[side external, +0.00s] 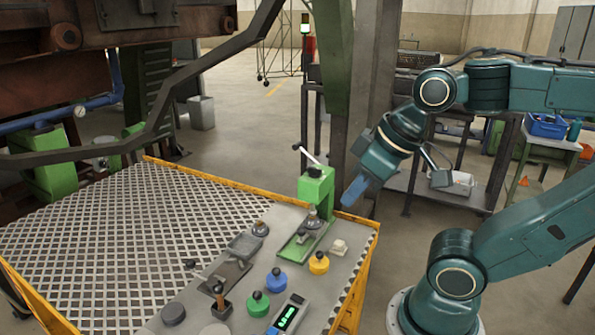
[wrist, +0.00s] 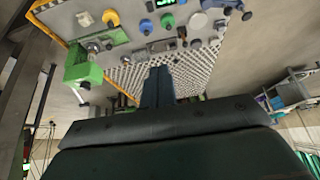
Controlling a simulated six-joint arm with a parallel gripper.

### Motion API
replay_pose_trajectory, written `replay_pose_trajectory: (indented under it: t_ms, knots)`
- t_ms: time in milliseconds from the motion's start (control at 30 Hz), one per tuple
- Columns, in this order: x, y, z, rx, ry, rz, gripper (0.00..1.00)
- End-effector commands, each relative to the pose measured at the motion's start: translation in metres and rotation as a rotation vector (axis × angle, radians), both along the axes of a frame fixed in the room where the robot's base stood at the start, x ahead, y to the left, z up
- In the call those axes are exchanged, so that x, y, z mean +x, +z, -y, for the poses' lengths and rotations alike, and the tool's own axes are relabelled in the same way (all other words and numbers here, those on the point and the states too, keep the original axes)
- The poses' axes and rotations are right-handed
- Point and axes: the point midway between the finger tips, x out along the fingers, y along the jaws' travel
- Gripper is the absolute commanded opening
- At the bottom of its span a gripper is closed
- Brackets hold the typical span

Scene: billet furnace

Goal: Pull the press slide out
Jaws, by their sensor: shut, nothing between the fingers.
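The green press (side external: 318,187) stands at the back right corner of the panel, its lever with a white grip slanting up to the left. A flat green slide (side external: 298,246) lies at its foot, with a grey metal piece (side external: 312,222) on it. My gripper (side external: 350,203) is shut and empty, pointing down just right of the press, apart from it and above the panel. In the wrist view the shut blue fingers (wrist: 158,72) point over the mesh, and the green press (wrist: 82,65) is to their left. Whether the slide has a handle is not clear.
A mesh table (side external: 110,240) fills the left. A dark post (side external: 372,90) rises behind the press, close to my wrist.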

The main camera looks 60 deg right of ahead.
Motion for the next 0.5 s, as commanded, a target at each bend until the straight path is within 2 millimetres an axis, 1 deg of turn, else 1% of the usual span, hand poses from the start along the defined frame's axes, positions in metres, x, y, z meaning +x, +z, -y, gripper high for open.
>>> replay_pose_trajectory:
  t_ms: [400,467,500]
  knots:
    - [0.0000,0.0000,0.0000,0.000,0.000,0.000,0.00]
    - [0.0001,0.0000,0.0000,0.000,0.000,0.000,0.12]
    - [0.0004,0.0001,0.0002,-0.001,0.002,-0.001,0.20]
